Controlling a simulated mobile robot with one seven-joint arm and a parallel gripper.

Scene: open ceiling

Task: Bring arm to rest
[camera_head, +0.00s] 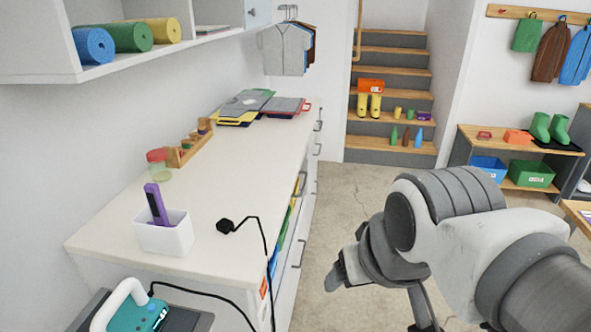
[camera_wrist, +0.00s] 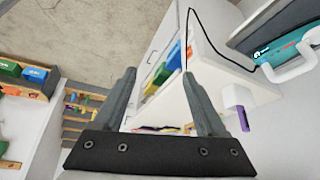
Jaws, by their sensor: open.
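My arm, grey and white, is bent at the right of the head view. My gripper (camera_wrist: 160,85) shows in the wrist view with its two dark fingers spread apart and nothing between them. In the head view its tip end is partly hidden behind the arm, over the concrete floor to the right of the counter. The gripper touches nothing that I can see.
A teal device (camera_head: 138,315) stands in front. Stairs (camera_head: 390,95) and a shoe bench (camera_head: 515,150) are behind. The floor (camera_head: 350,200) between is clear.

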